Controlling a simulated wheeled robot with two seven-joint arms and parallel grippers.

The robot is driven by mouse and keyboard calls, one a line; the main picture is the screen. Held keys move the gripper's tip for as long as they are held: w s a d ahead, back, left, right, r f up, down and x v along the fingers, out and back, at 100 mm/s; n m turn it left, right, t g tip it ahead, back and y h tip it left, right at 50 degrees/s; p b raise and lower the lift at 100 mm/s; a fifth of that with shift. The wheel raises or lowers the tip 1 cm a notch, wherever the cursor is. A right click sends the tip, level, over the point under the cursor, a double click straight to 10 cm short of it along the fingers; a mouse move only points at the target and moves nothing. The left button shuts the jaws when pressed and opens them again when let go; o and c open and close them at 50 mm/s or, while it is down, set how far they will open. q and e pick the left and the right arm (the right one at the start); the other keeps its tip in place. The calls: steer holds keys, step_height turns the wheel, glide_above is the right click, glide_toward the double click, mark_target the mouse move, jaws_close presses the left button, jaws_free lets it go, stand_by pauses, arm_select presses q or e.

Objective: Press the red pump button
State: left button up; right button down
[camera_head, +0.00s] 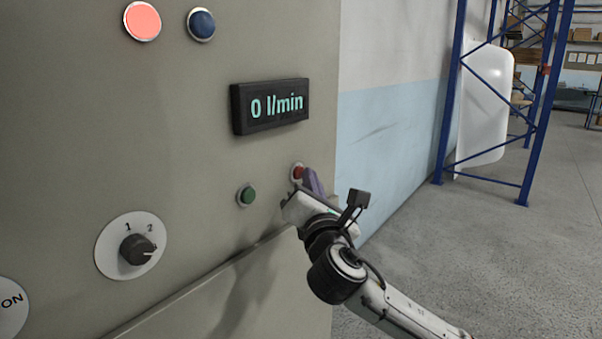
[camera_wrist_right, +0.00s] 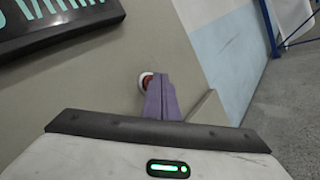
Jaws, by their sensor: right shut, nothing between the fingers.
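The red pump button (camera_head: 298,172) sits on the grey panel below the display, with a pale ring around it. My right gripper (camera_head: 312,182) is shut and empty, with its purple fingers right at the button. In the right wrist view the red button (camera_wrist_right: 146,81) shows just left of the shut fingertips (camera_wrist_right: 158,80), which partly cover it. I cannot tell whether the fingertips touch it. The display (camera_head: 270,105) reads 0 l/min. My left gripper is not in view.
A green button (camera_head: 247,195) is left of the red one. A rotary knob (camera_head: 137,249) is lower left. A lit red lamp (camera_head: 142,21) and a blue one (camera_head: 201,24) are at the top. A blue rack (camera_head: 447,100) stands right, beyond open floor.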

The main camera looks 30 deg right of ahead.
steer(key=shift+s+d, duration=0.2)
steer(key=shift+s, duration=0.4)
steer(key=s, duration=0.1)
steer(key=s+d+p, duration=0.1)
steer(key=s, duration=0.1)
steer(key=s+d, duration=0.1)
steer(key=shift+s, duration=0.3)
stand_by(0.6)
steer(key=s+a+f+m+g+y, duration=0.2)
steer(key=a+f+m, duration=0.1)
steer(key=f, duration=0.7)
steer(key=s+a+f+m+g+y, duration=0.1)
steer(key=a+f+m+y, duration=0.15)
steer(key=f, duration=0.65)
steer(key=s+a+f+m+g+y, duration=0.2)
steer(key=a+f, duration=0.2)
steer(key=f, duration=0.6)
steer(key=s+a+f+m+g+y, duration=0.1)
steer(key=s+a+f+m+g, duration=0.1)
steer(key=s+a+f+m, duration=0.2)
steer(key=s+a+f+m+g+y, duration=0.2)
steer(key=s+a+f+m, duration=0.2)
steer(key=s+f+m, duration=0.6)
steer(key=s+f, duration=0.5)
steer(key=s, duration=0.2)
steer(key=shift+a+f+m, duration=0.3)
steer(key=shift+a+m, duration=0.05)
